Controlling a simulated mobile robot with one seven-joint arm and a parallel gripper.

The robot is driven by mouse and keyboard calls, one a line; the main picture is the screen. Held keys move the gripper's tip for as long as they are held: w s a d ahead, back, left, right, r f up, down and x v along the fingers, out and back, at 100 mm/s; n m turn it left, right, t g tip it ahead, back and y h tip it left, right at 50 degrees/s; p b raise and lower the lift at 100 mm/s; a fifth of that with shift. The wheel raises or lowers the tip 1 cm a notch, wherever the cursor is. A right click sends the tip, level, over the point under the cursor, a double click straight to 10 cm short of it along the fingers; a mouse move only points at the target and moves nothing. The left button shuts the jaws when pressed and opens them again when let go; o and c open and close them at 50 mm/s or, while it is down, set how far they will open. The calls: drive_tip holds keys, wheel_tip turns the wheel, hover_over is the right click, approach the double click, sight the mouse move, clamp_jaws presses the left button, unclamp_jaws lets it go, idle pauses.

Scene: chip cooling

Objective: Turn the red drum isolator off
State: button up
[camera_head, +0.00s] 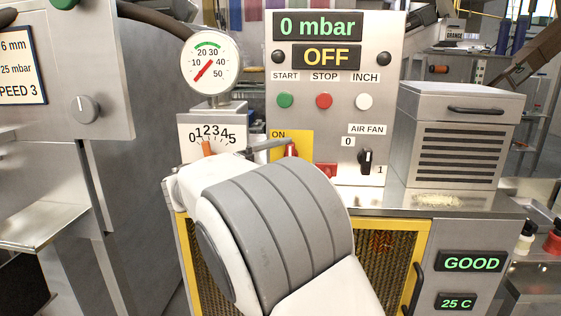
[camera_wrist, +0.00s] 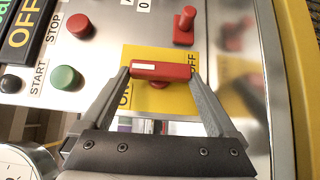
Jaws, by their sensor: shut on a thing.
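The red drum isolator (camera_wrist: 160,70) is a red bar handle on a yellow plate (camera_wrist: 152,98). Its white mark is at the upper end as mounted, on the side of the ON label. The OFF label (camera_wrist: 193,57) is near its other end. In the head view the isolator (camera_head: 291,150) shows upright beside ON, its lower part hidden by my arm. My gripper (camera_wrist: 161,72) has its two fingers against the two ends of the handle, gripping it lengthwise. In the head view my gripper is mostly hidden behind my wrist; one finger shows.
A second red handle (camera_wrist: 185,25) sits close beside the yellow plate. Green START (camera_head: 285,100), red STOP (camera_head: 324,101) and white INCH (camera_head: 364,101) buttons are above. The black AIR FAN switch (camera_head: 366,160) is to the right, the gauge (camera_head: 210,64) to the left. The panel display (camera_head: 326,57) reads OFF.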

drive_tip(key=o, duration=1)
drive_tip(key=v, duration=1.7)
drive_tip(key=shift+s+p, duration=0.2)
drive_tip(key=shift+p, duration=0.25)
drive_tip(key=shift+a+r, duration=0.1)
drive_tip(key=s+d+m+g+y+p, duration=0.3)
drive_tip(key=d+g+y, duration=0.35)
drive_tip(key=d, duration=1.75)
drive_tip(key=s+d+f+m+y+p, duration=0.1)
drive_tip(key=s+d+m+y+p, duration=0.1)
drive_tip(key=s, duration=0.7)
drive_tip(key=s+d+f+m+y+p, duration=0.1)
drive_tip(key=s+d+y, duration=0.4)
drive_tip(key=s, duration=0.5)
drive_tip(key=m+p, duration=0.1)
drive_tip(key=m, duration=0.1)
drive_tip(key=shift+d+f+m, duration=0.25)
drive_tip(key=shift+f+m, duration=0.1)
drive_tip(key=shift+m, duration=0.05)
